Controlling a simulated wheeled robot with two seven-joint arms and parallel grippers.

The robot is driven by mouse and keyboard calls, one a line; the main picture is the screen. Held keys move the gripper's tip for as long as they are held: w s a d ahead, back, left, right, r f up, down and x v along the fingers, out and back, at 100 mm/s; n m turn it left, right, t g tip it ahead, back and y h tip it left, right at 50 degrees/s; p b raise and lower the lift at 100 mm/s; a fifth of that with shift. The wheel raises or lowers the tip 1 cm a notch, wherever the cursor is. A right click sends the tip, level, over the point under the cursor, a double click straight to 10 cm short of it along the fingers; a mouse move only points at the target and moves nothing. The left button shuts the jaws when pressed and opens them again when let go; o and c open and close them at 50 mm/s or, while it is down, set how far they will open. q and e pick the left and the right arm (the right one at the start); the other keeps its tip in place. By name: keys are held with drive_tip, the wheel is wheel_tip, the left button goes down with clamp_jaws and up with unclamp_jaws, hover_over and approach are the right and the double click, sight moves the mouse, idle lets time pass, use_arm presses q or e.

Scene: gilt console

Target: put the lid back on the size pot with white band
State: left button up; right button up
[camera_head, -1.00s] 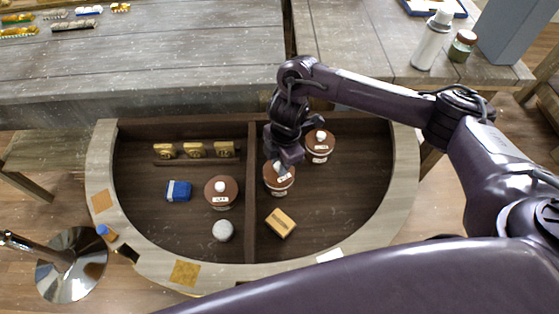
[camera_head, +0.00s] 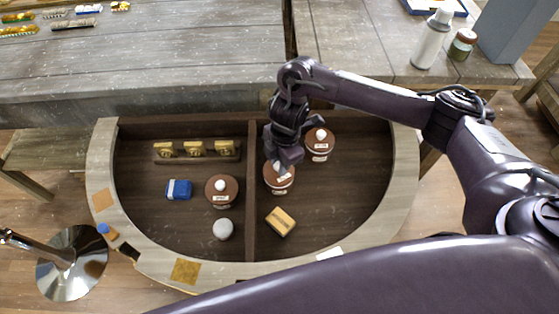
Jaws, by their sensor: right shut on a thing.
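Three brown pots with brown lids and white knobs stand in the half-round console: one left of the divider (camera_head: 222,190), one just right of it (camera_head: 279,180), and one farther back right (camera_head: 320,142). Each has a pale label or band on its side, too small to read. My right gripper (camera_head: 284,163) reaches down from above onto the pot just right of the divider. It is shut on that pot's lid at the knob, which the fingers partly hide. The lid is at the pot's top; I cannot tell whether it is fully seated. My left gripper is not in view.
The divider (camera_head: 252,216) splits the console. It also holds a blue block (camera_head: 179,189), a white round thing (camera_head: 223,229), a yellow box (camera_head: 280,222) and a rack of gold pieces (camera_head: 196,151). The front right of the console floor is clear.

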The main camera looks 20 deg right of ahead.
idle(0.8)
drive_tip(key=shift+f+p, duration=0.2)
drive_tip(key=shift+p, duration=0.1)
idle(0.6)
idle(0.5)
idle(0.4)
drive_tip(key=o, duration=1.5)
drive_tip(key=shift+r, duration=0.1)
drive_tip(key=shift+r+p, duration=3.45)
drive_tip(key=shift+p, duration=0.3)
drive_tip(key=shift+c, duration=0.3)
